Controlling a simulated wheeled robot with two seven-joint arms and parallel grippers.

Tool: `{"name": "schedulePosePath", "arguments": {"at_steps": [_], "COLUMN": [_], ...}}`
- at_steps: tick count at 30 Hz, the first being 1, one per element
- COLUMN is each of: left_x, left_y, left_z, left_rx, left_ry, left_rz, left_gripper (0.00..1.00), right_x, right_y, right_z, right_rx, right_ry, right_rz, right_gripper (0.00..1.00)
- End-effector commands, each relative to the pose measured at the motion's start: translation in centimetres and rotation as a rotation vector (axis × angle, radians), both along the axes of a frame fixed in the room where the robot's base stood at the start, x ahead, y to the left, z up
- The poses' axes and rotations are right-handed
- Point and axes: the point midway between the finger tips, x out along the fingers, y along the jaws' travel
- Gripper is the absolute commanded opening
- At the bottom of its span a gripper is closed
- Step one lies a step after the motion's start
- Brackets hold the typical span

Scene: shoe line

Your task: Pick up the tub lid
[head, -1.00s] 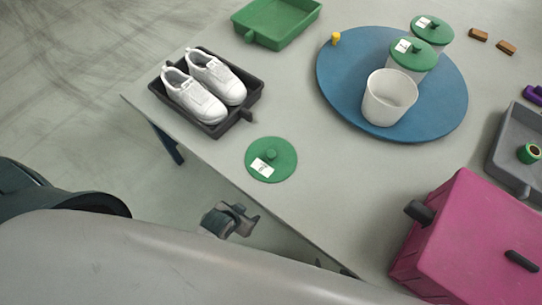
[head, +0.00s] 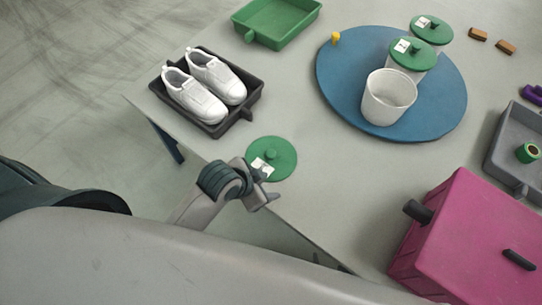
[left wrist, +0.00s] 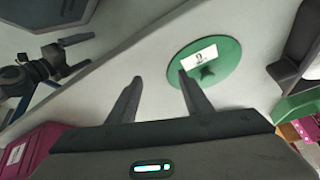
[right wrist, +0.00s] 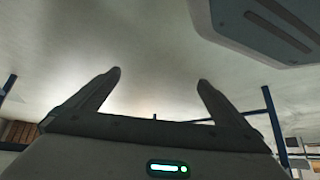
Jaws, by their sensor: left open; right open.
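The green round tub lid (head: 279,149) has a central knob and a white label. It lies flat on the table near the front edge. My left gripper (head: 268,192) is at the table edge, on the near side of this lid, and covers a little of its lower rim in the head view. In the left wrist view the left gripper (left wrist: 160,77) is open and empty, with the lid (left wrist: 226,62) by its right fingertip. The knob shows dark beside the label. My right gripper (right wrist: 158,80) is open and empty in its own wrist view, hidden in the head view.
A dark tray (head: 217,129) with white shoes (head: 203,88) lies up-left of the lid. A blue round board (head: 350,95) holds a white tub (head: 389,98) and two green-lidded tubs. A magenta box (head: 470,240) stands at right. Table between is clear.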

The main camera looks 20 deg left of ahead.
Motion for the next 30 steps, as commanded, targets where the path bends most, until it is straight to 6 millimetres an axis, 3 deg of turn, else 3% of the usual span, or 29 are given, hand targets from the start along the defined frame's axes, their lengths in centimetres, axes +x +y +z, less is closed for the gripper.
{"name": "schedulePosePath", "arguments": {"at_steps": [9,15,23,30], "left_x": [5.1,6.5,7.5,8.9], "left_y": [-7.1,-9.8,-9.3,-5.1], "left_z": [5.6,8.4,10.5,11.8], "left_rx": [0.1,0.235,0.455,0.654], "left_ry": [-0.202,-0.328,-0.416,-0.395], "left_rz": [-0.579,-1.012,-1.542,-1.987], "left_gripper": [0.46,0.46,0.46,0.46], "right_x": [-1.3,-1.1,0.1,0.8], "right_y": [0.0,0.0,0.1,0.1], "right_z": [-0.2,-0.1,0.3,0.5], "right_rx": [0.001,0.002,0.003,0.003], "right_ry": [0.013,0.009,-0.009,-0.02], "right_rz": [0.001,0.001,0.0,0.001], "right_gripper": [1.0,1.0,1.0,1.0]}}
